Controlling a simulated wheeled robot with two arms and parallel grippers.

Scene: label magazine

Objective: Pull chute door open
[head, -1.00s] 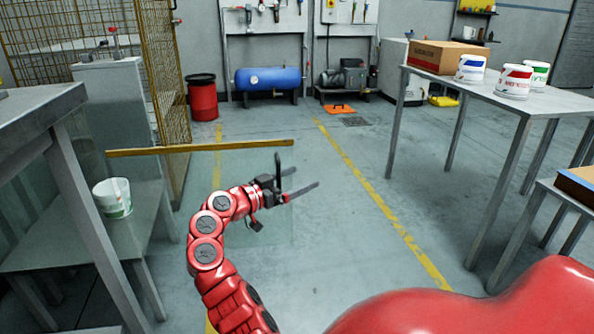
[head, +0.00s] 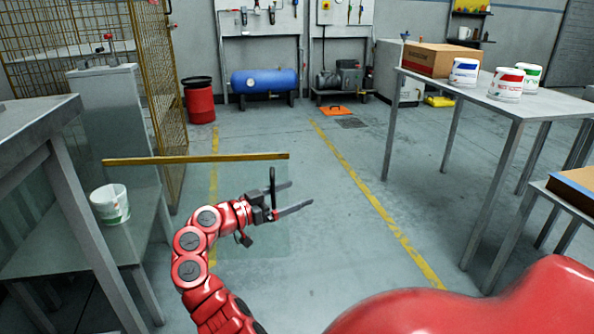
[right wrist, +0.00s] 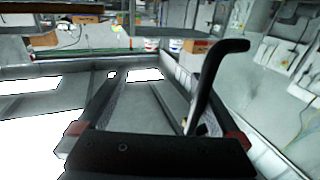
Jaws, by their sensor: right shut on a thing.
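The chute door appears as a clear, see-through panel with a yellow top edge (head: 195,159), standing left of the middle in the head view. A black bent handle (head: 272,188) rises at its right side; it also shows large in the right wrist view (right wrist: 212,82). My right gripper (head: 299,196) is at this handle and shut on it, with its two fingers pointing right past it. The exact contact is partly hidden by the gripper body.
A grey table (head: 40,112) with a lower shelf holding a white tub (head: 110,205) stands at left. At right, a table (head: 505,108) carries a cardboard box (head: 440,59) and several tubs. The floor between, with a yellow line (head: 370,195), is clear.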

